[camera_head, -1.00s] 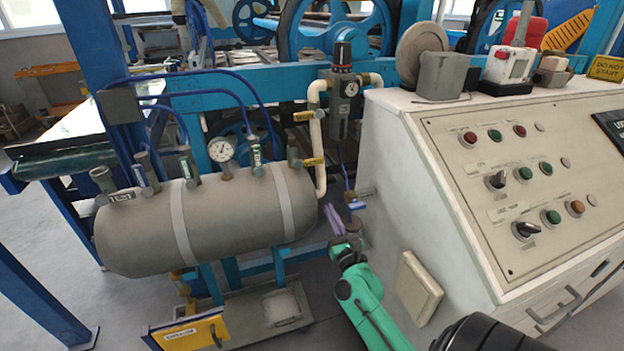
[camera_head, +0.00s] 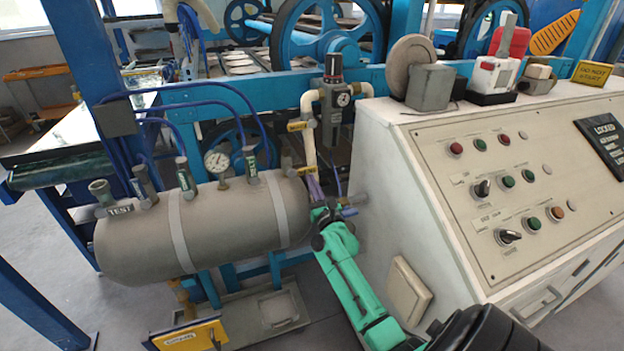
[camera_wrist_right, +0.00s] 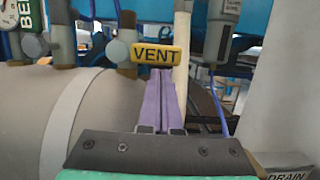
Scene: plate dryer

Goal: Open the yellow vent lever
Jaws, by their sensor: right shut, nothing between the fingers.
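The yellow vent lever (camera_wrist_right: 155,54), lettered VENT, sits beside a grey valve knob (camera_wrist_right: 118,52) on top of the grey tank. In the head view the lever (camera_head: 308,170) is small, at the tank's right end, partly masked by my gripper. My right gripper (camera_head: 312,182) is just below it, with its green arm coming up from the lower right. In the right wrist view its purple fingers (camera_wrist_right: 161,78) are together and empty. Their tips reach the lever's lower edge in the picture; I cannot tell whether they touch. My left gripper is not in view.
The grey tank (camera_head: 135,244) has a gauge (camera_head: 216,161) and several valves on top. The white control console (camera_head: 372,180) stands close on the right. A DRAIN label (camera_wrist_right: 287,176) shows at lower right.

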